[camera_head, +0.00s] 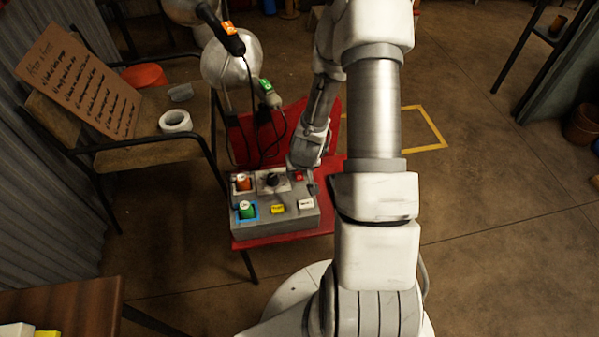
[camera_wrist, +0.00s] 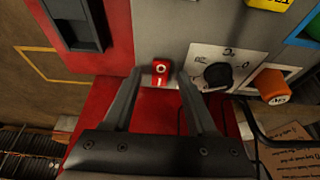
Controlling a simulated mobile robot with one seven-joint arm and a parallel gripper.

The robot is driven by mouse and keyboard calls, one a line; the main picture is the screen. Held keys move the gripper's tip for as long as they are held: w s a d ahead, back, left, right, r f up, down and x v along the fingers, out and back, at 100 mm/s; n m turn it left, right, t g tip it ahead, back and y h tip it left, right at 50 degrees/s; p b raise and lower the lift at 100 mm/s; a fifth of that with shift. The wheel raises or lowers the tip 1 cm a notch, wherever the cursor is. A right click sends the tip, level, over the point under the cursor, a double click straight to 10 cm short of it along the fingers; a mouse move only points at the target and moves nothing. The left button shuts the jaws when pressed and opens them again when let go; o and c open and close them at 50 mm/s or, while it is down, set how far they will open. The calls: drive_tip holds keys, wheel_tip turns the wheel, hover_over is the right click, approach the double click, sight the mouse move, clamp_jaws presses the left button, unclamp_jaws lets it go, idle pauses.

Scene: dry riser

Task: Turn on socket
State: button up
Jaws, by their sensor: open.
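A grey control box (camera_head: 275,222) sits on a red chair seat in the head view. A small red switch (camera_head: 298,176) is at its right rear edge, partly hidden by my gripper. In the wrist view the red switch (camera_wrist: 161,73) shows a round mark and a light bar. My gripper (camera_wrist: 161,78) is open and empty, its two fingers on either side of the switch. I cannot tell whether they touch it. In the head view my gripper (camera_head: 305,181) is over the box's right rear side. No socket is clearly identifiable.
The box also bears a black knob (camera_head: 272,179), an orange button (camera_head: 243,182), a green button (camera_head: 247,210) and yellow and white labels. Cables hang behind it. A chair with a cardboard sign (camera_head: 78,80) and white tape roll (camera_head: 174,121) stands left.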

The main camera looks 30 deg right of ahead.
drive_tip(key=shift+c, duration=0.3)
clamp_jaws()
drive_tip(key=shift+r, duration=0.1)
drive_tip(key=p, duration=0.1)
drive_tip(key=g+p, duration=0.1)
drive_tip(key=p, duration=0.1)
drive_tip(key=shift+w+r, duration=0.15)
drive_tip(key=shift+r, duration=0.1)
drive_tip(key=p, duration=0.1)
drive_tip(key=g+p, duration=0.1)
drive_tip(key=p, duration=0.1)
drive_tip(key=shift+w+g+y+p, duration=0.2)
drive_tip(key=shift+g+y+p, duration=0.1)
drive_tip(key=shift+y, duration=0.1)
drive_tip(key=shift+w+d+f+g+p, duration=0.15)
drive_tip(key=shift+w+f+g+p, duration=0.1)
drive_tip(key=shift+g+p, duration=0.55)
